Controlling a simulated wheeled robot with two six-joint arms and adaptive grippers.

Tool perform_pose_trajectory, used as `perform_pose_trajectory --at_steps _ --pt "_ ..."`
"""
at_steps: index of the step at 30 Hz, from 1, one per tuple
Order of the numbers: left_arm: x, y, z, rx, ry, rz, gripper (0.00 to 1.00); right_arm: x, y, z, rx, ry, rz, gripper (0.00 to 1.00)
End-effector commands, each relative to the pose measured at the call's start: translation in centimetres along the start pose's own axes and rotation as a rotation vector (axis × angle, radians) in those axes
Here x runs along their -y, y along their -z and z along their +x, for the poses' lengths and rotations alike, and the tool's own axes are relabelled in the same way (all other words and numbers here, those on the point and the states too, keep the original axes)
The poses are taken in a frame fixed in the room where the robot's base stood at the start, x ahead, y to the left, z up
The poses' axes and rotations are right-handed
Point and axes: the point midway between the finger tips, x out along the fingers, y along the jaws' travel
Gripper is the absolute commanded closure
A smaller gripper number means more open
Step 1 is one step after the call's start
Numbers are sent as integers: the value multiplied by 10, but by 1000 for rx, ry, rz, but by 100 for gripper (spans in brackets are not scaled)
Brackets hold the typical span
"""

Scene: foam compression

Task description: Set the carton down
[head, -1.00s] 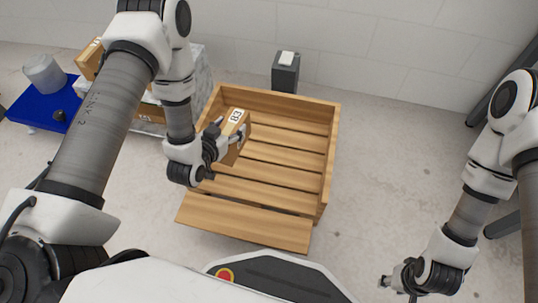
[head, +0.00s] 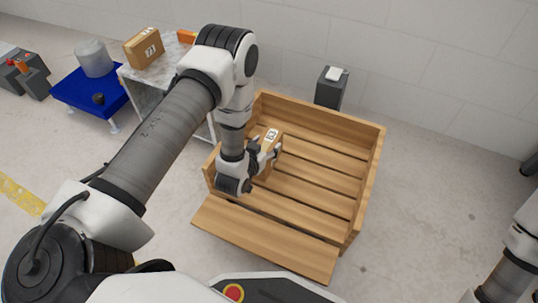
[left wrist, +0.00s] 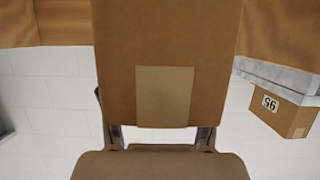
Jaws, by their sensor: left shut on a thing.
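My left gripper (head: 268,153) is shut on a small brown carton with a white number label (head: 269,139). It holds the carton within the left part of an open wooden crate (head: 322,121), near the crate's left wall. In the left wrist view the carton (left wrist: 165,40) fills the upper middle, with a paler patch (left wrist: 163,97) on its face. The gripper and arm hide the carton's lower part, so I cannot tell whether it touches the slats. My right gripper is out of view; only part of that arm shows at the right edge.
The crate's slatted floor (head: 315,185) is clear to the carton's right. A plank flap (head: 265,240) slopes at its front. A marbled table (head: 140,82) bears another carton (head: 143,47). A blue platform (head: 88,95) holds a grey cylinder (head: 93,58). A dark post (head: 330,88) stands behind.

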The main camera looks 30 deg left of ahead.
Motion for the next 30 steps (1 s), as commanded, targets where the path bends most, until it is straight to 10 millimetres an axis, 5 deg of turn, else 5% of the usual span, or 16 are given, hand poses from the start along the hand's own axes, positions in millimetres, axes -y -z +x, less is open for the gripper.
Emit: perform_pose_trajectory --at_steps 3,8,19,20,21,30 --pt "-4 4 16 -7 -2 0 100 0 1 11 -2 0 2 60" --pt "-3 -30 27 -3 0 -1 100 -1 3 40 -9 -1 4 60" --pt "-3 -30 26 -3 0 -1 100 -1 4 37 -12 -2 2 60" --pt "-3 -30 26 -1 0 -1 30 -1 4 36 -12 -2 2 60" --pt "-3 -30 26 -1 0 -1 15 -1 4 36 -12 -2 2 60" --pt "-3 -29 26 -1 0 0 15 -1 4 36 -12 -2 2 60"
